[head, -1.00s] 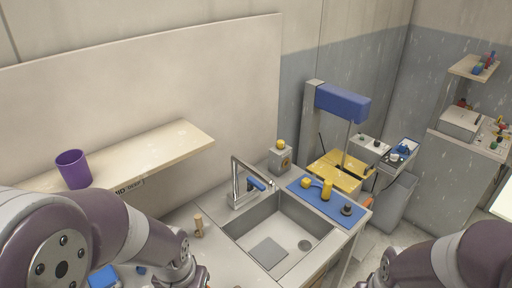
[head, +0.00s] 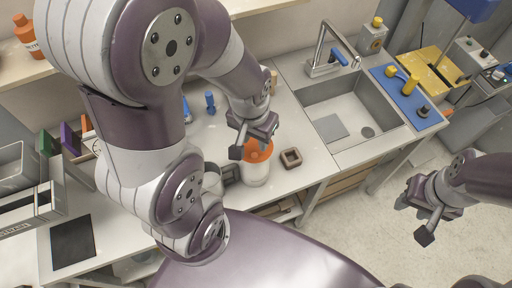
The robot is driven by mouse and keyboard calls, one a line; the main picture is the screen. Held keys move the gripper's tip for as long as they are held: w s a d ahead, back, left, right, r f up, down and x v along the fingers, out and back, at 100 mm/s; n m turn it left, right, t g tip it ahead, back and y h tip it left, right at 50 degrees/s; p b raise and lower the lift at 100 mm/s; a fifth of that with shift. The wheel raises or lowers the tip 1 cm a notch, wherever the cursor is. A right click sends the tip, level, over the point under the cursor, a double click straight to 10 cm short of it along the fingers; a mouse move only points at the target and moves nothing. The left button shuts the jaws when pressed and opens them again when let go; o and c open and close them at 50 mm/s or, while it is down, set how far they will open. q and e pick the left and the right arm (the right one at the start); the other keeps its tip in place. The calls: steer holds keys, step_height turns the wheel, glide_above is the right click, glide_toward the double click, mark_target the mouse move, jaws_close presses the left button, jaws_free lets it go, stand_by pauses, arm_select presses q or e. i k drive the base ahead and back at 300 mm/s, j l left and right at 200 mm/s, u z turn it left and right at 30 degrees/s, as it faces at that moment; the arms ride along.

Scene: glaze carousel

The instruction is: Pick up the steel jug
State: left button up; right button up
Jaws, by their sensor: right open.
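A grey, metallic-looking vessel (head: 212,180), possibly the steel jug, stands on the worktop and is partly hidden behind my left arm; I cannot make out a handle or spout. My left gripper (head: 252,142) is above the worktop, to the upper right of this vessel. It overlaps the orange top of a pale container (head: 256,172) in the picture; I cannot tell whether it touches it or how its jaws stand. My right gripper (head: 412,220) is open and empty over the floor, right of the counter.
A small brown square ring (head: 291,158) lies right of the pale container. The sink (head: 350,112) with its tap is further right, beside a blue mat (head: 408,97) with yellow and dark items. An orange bottle (head: 27,36) stands on the shelf at upper left. A dark panel (head: 73,242) lies at lower left.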

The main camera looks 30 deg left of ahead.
mark_target(213, 181)
steer(key=k+u, duration=0.1)
steer(key=u, duration=1.55)
